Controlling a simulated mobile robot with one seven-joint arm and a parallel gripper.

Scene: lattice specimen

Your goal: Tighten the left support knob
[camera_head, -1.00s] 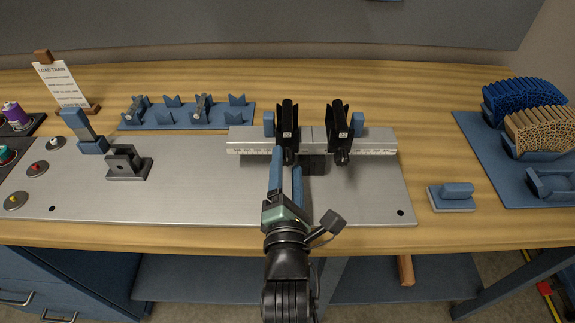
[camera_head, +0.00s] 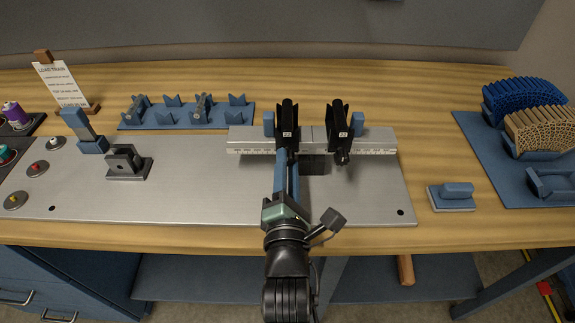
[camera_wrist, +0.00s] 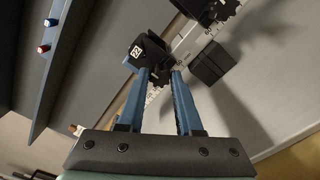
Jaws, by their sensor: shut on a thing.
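The left support (camera_head: 288,118) is a black upright block with a white label, standing on the grey ruled rail (camera_head: 240,142). It also shows in the wrist view (camera_wrist: 148,53). My gripper (camera_head: 287,155) reaches its near lower face, where its knob sits, and is shut on that knob. In the wrist view my two blue fingers (camera_wrist: 159,73) end at the black support. The knob itself is mostly hidden by the fingers, so its turn cannot be seen. The right support (camera_head: 339,120) stands apart on the same rail, with its own dark knob (camera_head: 343,159) showing.
The metal plate (camera_head: 210,200) is clear around my gripper. A grey bracket (camera_head: 127,162) and blue post (camera_head: 90,143) stand left. A blue rack (camera_head: 185,116) lies behind. A blue-handled block (camera_head: 455,196) and tray of lattice specimens (camera_head: 480,150) are right.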

